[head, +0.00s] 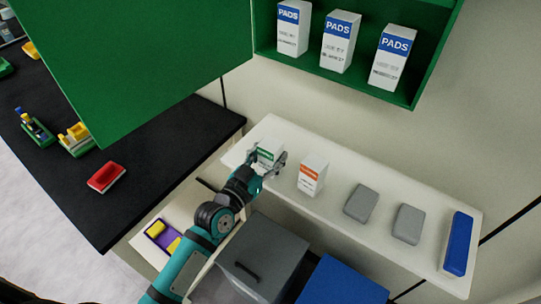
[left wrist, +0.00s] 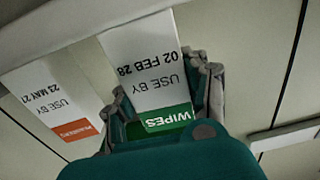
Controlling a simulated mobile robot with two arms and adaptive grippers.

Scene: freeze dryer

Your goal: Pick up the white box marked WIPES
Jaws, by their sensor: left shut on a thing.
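The white box with a green WIPES band (left wrist: 150,75) fills the middle of the left wrist view, reading "USE BY 02 FEB 28". In the head view the same box (head: 267,152) is on the white shelf, partly hidden by my gripper. My left gripper (head: 267,163) has its fingers on both sides of the box and is shut on it. In the left wrist view the gripper fingers (left wrist: 165,105) flank the box. I cannot tell whether the box still touches the shelf. My right gripper is not in view.
A white box with an orange band (head: 311,177) stands just right of the WIPES box. Two grey blocks (head: 361,204) and a blue block (head: 459,243) lie further right on the white shelf (head: 335,207). A green cabinet (head: 415,95) with PADS boxes hangs above. Its green door (head: 150,60) is at left.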

